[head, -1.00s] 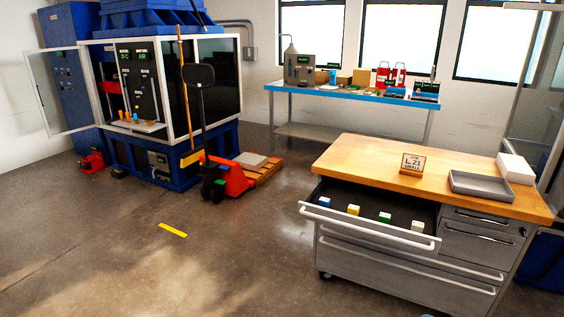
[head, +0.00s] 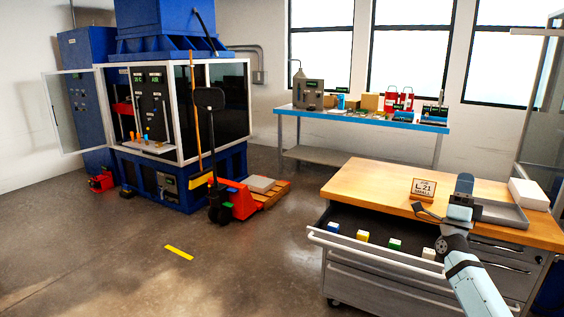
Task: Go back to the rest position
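My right gripper (head: 463,192) shows at the right of the head view, on an arm that comes up from the lower right. It is seen in front of the wooden-topped workbench (head: 375,178) and overlaps the grey tray on it. Its fingers are small and seen from behind, so I cannot tell whether they are open or shut. I see nothing clearly held in it. My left gripper is not in view.
The bench's top drawer (head: 345,247) stands open, with blue, yellow, green and white blocks in it. The grey tray (head: 502,214) lies on top. A red pallet jack (head: 240,203) stands by the blue machine (head: 180,187).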

